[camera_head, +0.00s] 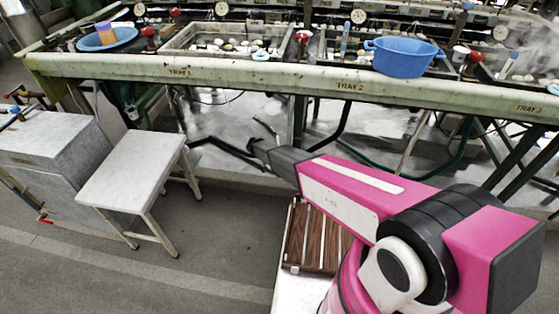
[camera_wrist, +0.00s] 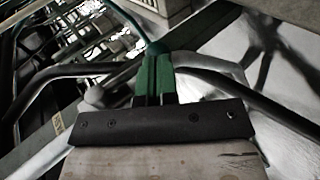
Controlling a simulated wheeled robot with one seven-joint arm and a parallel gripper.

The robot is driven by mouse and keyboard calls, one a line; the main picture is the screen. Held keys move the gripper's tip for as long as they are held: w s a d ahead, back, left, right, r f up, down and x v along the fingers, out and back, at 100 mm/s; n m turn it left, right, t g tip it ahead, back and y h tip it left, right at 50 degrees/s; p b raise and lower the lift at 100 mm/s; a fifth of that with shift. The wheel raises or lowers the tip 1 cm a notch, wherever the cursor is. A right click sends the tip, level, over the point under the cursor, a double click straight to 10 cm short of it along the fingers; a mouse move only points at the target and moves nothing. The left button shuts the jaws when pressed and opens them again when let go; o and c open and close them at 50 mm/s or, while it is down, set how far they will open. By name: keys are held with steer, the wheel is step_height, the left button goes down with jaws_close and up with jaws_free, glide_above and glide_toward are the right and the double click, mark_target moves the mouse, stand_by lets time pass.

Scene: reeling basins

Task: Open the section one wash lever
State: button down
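In the head view, several red-knobbed fittings stand along the bench; one red knob (camera_head: 148,32) is at the tray 1 section, beside the blue basin. I cannot tell which is the section one wash lever. My gripper (camera_head: 232,143) is low in front of the bench, beneath its front rail and well away from that knob. Its dark fingers look spread apart, with nothing held. In the wrist view, black bent fingers (camera_wrist: 165,72) reach out left and right, and green parts show between them. No red knob shows in the wrist view.
The bench's long green rail (camera_head: 250,75) bears tray labels. A blue basin (camera_head: 107,40) and a larger blue tub (camera_head: 401,56) sit on it. Green legs and hoses crowd below. A white stool (camera_head: 132,172) and grey box (camera_head: 45,150) stand left. Floor is open at lower left.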

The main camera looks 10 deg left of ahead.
steer(key=shift+d+f, duration=0.2)
steer(key=shift+d, duration=0.1)
stand_by(0.4)
